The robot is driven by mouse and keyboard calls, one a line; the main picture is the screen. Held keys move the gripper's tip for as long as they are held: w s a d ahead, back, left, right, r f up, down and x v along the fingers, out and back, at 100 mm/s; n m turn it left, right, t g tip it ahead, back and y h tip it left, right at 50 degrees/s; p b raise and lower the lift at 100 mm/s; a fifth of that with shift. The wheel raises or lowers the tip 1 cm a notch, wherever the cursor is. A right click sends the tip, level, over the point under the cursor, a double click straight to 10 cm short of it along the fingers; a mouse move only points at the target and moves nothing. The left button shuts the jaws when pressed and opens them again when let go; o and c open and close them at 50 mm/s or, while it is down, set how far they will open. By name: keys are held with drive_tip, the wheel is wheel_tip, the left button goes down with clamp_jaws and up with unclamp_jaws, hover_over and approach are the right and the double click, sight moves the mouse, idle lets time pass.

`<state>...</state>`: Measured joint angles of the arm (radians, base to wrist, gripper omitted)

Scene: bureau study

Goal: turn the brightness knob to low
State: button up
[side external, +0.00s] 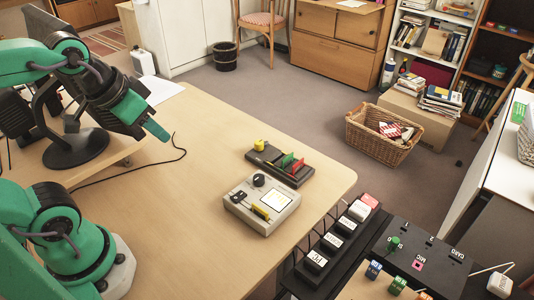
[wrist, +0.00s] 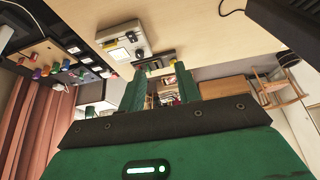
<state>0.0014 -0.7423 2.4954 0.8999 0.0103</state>
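A light grey control box (side external: 262,203) stands on the wooden desk, right of the middle in the side view. A round black knob (side external: 259,180) sits at its back edge; I take it as the brightness knob, but cannot read its label or setting. The box has a lit pale panel (side external: 275,201) and a yellow part on its front. The box also shows in the wrist view (wrist: 112,30), beyond my fingers. My gripper (side external: 158,132) is above the desk, left of the box and clear of it. Its two green fingers stand apart with nothing held in the wrist view (wrist: 160,90).
A dark block with yellow, green and red levers (side external: 280,164) lies just behind the box. A black cable (side external: 150,164) curves over the desk (side external: 200,130). Black panels with switches (side external: 333,243) stand at the front right. The desk between gripper and box is clear.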

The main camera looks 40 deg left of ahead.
drive_tip(key=shift+o, duration=1.4)
drive_tip(key=shift+w+d, duration=0.1)
drive_tip(key=shift+w, duration=0.1)
drive_tip(key=m+g, duration=0.5)
drive_tip(key=m, duration=1.2)
hover_over(259, 178)
drive_tip(key=shift+s+f, duration=0.1)
drive_tip(key=shift+f, duration=6.3)
drive_tip(key=shift+f, duration=3.85)
drive_tip(key=c, duration=1)
